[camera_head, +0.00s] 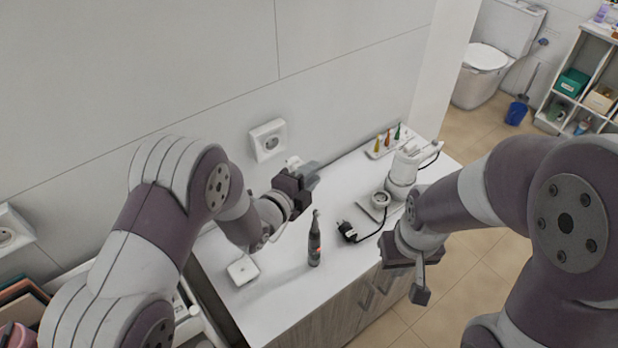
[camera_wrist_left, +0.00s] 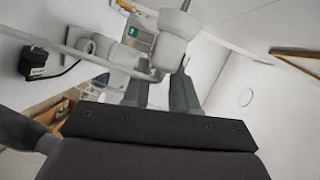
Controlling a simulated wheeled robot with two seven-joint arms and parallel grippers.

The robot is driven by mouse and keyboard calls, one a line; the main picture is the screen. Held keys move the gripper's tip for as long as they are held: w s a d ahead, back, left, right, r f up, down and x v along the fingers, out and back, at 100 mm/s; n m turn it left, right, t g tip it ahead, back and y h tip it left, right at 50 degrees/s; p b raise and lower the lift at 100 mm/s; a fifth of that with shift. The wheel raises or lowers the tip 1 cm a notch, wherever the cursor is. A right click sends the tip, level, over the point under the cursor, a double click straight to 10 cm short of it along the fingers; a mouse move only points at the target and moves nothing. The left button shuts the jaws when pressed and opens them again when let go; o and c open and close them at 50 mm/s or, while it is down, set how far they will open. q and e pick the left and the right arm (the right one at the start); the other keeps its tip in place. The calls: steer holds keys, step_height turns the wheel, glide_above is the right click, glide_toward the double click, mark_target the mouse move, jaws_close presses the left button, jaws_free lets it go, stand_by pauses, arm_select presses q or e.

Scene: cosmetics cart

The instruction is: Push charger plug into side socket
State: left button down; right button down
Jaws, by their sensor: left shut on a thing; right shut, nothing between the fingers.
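My left gripper (camera_head: 306,180) is shut on a white charger plug (camera_wrist_left: 174,48), held above the counter near the wall. In the head view a small white part (camera_head: 293,162) shows beside the fingers; the rest is hidden. A square white wall socket (camera_head: 268,141) is on the wall just above and left of this gripper, and the plug looks apart from it. Another wall socket (camera_head: 8,232) is at the far left edge. My right gripper (camera_head: 420,290) is shut and empty, in front of the counter's front edge.
On the white counter (camera_head: 285,300) stand a dark bottle (camera_head: 314,243), a white square box (camera_head: 242,270), a black plug with a cable (camera_head: 346,231), a white appliance (camera_head: 404,170) and a tray with small bottles (camera_head: 387,141). The counter between bottle and wall is mostly clear.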

mark_target(294, 163)
arm_select(q)
steer(key=shift+w+f+b, duration=0.2)
steer(key=shift+f+b, duration=0.15)
steer(key=shift+f, duration=0.15)
steer(key=w+a+b, duration=0.1)
steer(key=w, duration=0.1)
steer(key=w+a+b, duration=0.1)
steer(key=shift+w+a+b, duration=0.35)
steer(key=shift+b, duration=0.05)
steer(key=shift+w+a+r, duration=0.2)
steer(key=shift+w+a, duration=0.15)
steer(key=shift+w, duration=0.1)
arm_select(e)
steer(key=shift+w+f, duration=0.1)
steer(key=shift+f, duration=2.05)
arm_select(q)
steer(key=shift+b, duration=0.55)
arm_select(e)
steer(key=shift+f, duration=0.45)
